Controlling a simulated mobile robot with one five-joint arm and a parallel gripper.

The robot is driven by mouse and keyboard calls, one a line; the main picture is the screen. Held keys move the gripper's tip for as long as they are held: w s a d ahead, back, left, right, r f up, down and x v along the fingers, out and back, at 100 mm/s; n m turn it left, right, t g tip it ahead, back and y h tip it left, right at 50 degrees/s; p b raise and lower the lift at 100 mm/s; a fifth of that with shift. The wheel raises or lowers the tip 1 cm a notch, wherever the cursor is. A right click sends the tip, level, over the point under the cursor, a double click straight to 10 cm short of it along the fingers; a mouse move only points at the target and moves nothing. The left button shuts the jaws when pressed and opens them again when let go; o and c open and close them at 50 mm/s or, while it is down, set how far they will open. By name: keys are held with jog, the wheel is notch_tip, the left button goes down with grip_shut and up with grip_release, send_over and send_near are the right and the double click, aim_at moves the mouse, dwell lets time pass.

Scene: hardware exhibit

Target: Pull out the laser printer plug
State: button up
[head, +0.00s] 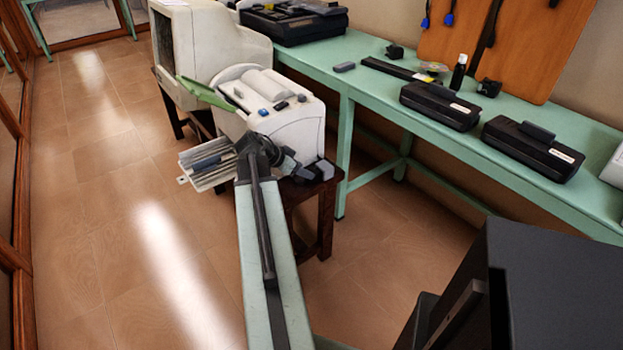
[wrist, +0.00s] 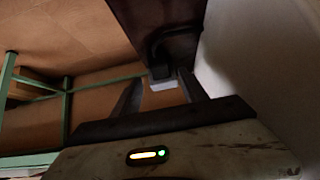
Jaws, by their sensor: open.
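The laser printer (head: 275,118) is a bulky white machine on a dark wooden stand (head: 326,215), in the middle of the head view. My gripper (head: 314,172) is beside the printer's lower near side. In the wrist view my gripper (wrist: 160,92) is open, with one dark finger on each side. A dark plug (wrist: 160,70) with a black cable (wrist: 155,45) shows between and just beyond the fingertips, with a pale patch at its near end. I cannot tell whether the fingers touch it. The plug's socket is not clearly visible, and the head view does not show the plug clearly.
A green table (head: 365,85) with black devices (head: 533,150) runs behind and to the right. A large beige machine (head: 210,50) stands behind the printer. A black box-like object (head: 555,285) fills the lower right. The tiled floor (head: 110,210) at left is clear.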

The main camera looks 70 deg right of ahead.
jog(key=b+x, duration=0.3)
jog(key=x, duration=0.2)
jog(key=shift+s+d+f, duration=0.1)
jog(key=shift+d+f, duration=0.05)
jog(key=shift+f, duration=0.25)
jog(key=shift+r, duration=0.1)
grip_shut()
dwell(0.8)
